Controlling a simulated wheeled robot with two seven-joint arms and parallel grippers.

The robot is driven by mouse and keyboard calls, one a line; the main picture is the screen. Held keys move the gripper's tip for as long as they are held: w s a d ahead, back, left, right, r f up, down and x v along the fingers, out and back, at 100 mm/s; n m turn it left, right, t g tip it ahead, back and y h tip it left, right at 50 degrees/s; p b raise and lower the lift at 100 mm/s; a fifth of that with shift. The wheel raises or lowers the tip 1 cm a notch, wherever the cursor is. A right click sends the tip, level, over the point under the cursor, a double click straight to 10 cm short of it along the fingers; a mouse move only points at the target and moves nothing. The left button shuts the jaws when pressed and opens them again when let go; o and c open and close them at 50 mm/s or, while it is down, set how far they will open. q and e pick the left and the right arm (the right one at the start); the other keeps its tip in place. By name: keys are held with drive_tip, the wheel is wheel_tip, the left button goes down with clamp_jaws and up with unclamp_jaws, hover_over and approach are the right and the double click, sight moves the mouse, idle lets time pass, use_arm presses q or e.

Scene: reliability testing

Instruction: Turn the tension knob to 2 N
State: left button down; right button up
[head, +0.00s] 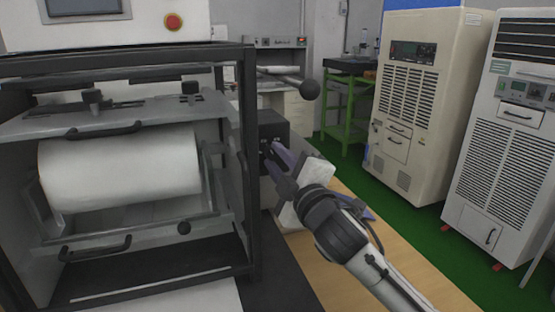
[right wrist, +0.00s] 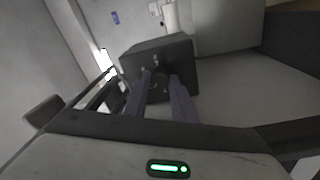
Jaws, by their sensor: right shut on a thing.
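A dark control box (head: 272,132) is fixed to the right side of the machine, and it fills the middle of the right wrist view (right wrist: 172,58). My right gripper (head: 272,158) reaches this box from the right. Its two fingers (right wrist: 166,88) meet the box's face and are shut on a small dark knob (right wrist: 160,84), which they mostly hide. The knob's marks and pointer cannot be read. My left gripper is not in view.
The machine (head: 250,165) with a large white roll (head: 120,168) stands at the left. A wooden surface (head: 345,240) lies below my arm. Cream cabinets (head: 425,80) stand at the right on a green floor.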

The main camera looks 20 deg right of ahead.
drive_tip(key=shift+m, duration=0.4)
drive_tip(key=o, duration=1)
drive_tip(key=shift+o, duration=0.2)
drive_tip(key=s+b, duration=0.1)
drive_tip(key=s, duration=0.9)
drive_tip(key=shift+s+d+f, duration=0.15)
drive_tip(key=shift+d+f, duration=0.25)
